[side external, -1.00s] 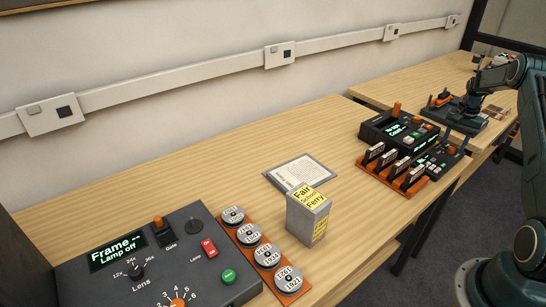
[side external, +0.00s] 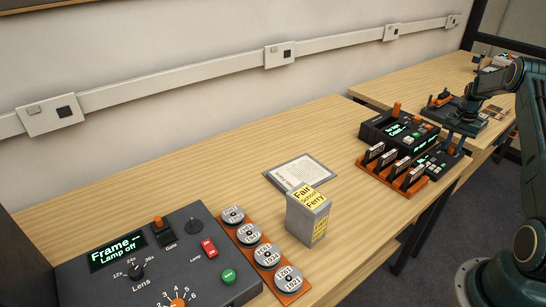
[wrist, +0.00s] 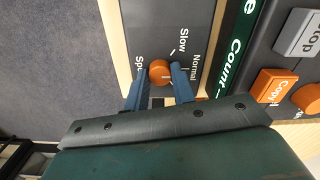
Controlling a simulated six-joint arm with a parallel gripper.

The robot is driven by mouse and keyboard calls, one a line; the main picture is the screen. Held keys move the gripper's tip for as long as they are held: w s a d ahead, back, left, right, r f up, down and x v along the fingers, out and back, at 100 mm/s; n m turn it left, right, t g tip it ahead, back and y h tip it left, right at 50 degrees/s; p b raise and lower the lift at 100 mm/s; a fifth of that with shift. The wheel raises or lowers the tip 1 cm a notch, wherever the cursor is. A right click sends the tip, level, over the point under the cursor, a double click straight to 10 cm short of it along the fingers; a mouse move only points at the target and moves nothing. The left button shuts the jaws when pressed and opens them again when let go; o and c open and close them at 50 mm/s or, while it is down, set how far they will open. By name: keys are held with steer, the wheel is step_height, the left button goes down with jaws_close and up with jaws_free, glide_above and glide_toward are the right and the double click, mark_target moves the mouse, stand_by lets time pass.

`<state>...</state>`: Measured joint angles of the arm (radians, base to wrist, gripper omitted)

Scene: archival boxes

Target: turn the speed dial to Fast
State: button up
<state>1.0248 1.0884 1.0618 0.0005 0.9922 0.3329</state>
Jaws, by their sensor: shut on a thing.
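In the wrist view the orange speed dial (wrist: 160,71) sits on a dark grey panel (wrist: 150,22). The blue fingers of my gripper (wrist: 159,73) are on either side of it, shut on its sides. The labels "Slow" and "Normal" show beside the dial, and "Speed" is partly covered by a finger. No "Fast" label is visible. A short white mark shows between the dial and "Slow"; I cannot tell exactly where the dial points.
A green "Count" display (wrist: 236,45), an orange "Copy" button (wrist: 273,86) and a grey "Stop" key (wrist: 299,34) are right of the dial. In the side view a rack of upright cartridges (side external: 392,176) and a small box (side external: 307,217) stand nearer the camera.

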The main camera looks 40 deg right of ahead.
mark_target(452, 148)
steer(key=shift+m, duration=0.4)
steer(key=m, duration=1)
stand_by(0.4)
steer(key=o, duration=1)
steer(key=shift+r, duration=0.15)
step_height(452, 148, up, 14)
steer(key=shift+f, duration=0.2)
